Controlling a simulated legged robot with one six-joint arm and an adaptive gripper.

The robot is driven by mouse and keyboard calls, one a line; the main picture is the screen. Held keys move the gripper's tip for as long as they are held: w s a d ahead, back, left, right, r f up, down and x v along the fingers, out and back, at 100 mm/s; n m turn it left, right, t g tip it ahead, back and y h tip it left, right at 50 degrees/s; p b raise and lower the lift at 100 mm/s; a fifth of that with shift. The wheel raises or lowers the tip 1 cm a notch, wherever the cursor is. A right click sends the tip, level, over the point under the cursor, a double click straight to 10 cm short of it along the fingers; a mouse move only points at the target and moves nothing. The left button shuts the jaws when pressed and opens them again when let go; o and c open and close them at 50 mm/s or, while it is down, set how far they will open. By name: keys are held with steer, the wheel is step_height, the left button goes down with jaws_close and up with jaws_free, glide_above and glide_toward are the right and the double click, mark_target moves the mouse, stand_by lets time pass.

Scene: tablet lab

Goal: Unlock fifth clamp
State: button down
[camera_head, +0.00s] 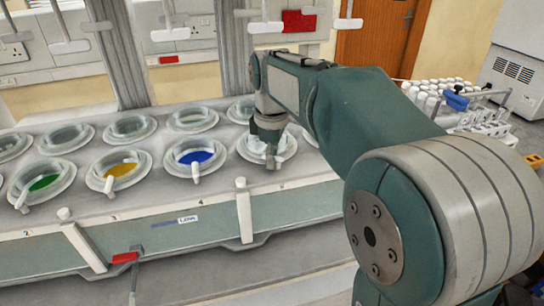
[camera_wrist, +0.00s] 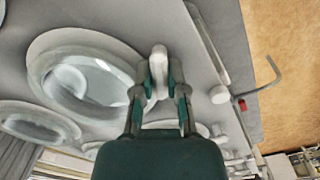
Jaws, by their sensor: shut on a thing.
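The fifth clamp is a white lever beside a round glass vessel (camera_head: 250,150) with a pale rim, the one right of the blue-filled vessel (camera_head: 196,157). My gripper (camera_head: 270,158) reaches down over that vessel's front right part in the head view and hides most of the lever. In the wrist view, my gripper (camera_wrist: 160,92) has its two green-grey fingers on either side of the white clamp lever (camera_wrist: 158,62), shut on it. The lever's rounded end sticks out beyond the fingertips. The vessel (camera_wrist: 88,82) shows there to the left, its clear bowl without coloured liquid.
Vessels with yellow (camera_head: 122,172) and green (camera_head: 44,182) liquid have white levers at their fronts. A red-handled valve (camera_head: 125,257) hangs below the front panel. White paddles on rods hang above the back row. A rack of white-capped bottles (camera_head: 440,93) stands right, behind my arm.

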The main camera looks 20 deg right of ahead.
steer(key=n, duration=0.6)
steer(key=shift+s+f, duration=0.1)
steer(key=shift+s, duration=0.25)
stand_by(0.4)
steer(key=c, duration=0.7)
jaws_free()
steer(key=shift+o, duration=0.2)
step_height(320, 180, up, 12)
steer(key=shift+w, duration=0.1)
